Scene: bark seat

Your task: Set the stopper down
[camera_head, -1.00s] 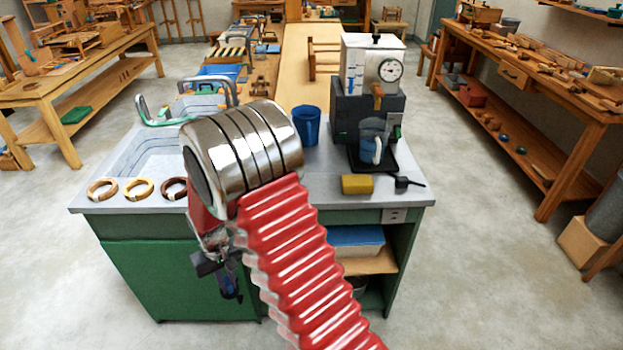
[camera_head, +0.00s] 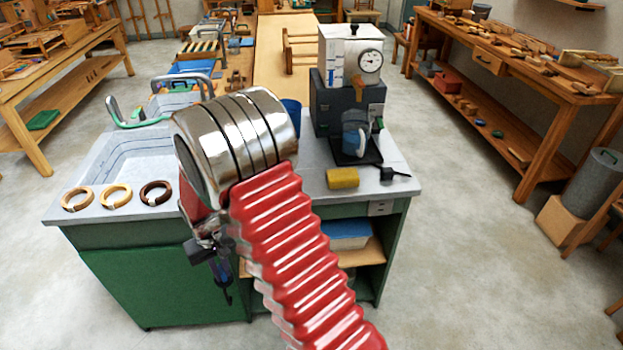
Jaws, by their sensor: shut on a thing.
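My gripper (camera_head: 208,252) hangs at the end of my red ribbed arm, low in front of the green cabinet's front and below the counter edge. It is shut on a small dark, bluish piece with a thin hooked end (camera_head: 226,288), which hangs below the jaws. This fits the stopper, but it is too small and partly hidden to make out its shape. The grey counter (camera_head: 250,205) is above and behind the gripper in the picture. The sink basin (camera_head: 130,155) is at its left.
Three rings (camera_head: 116,196) lie along the counter's front left. A yellow sponge (camera_head: 342,178), a small black item (camera_head: 390,173), a blue cup (camera_head: 291,112) and a coffee machine (camera_head: 345,100) stand to the right. Open floor (camera_head: 470,250) lies right of the cabinet.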

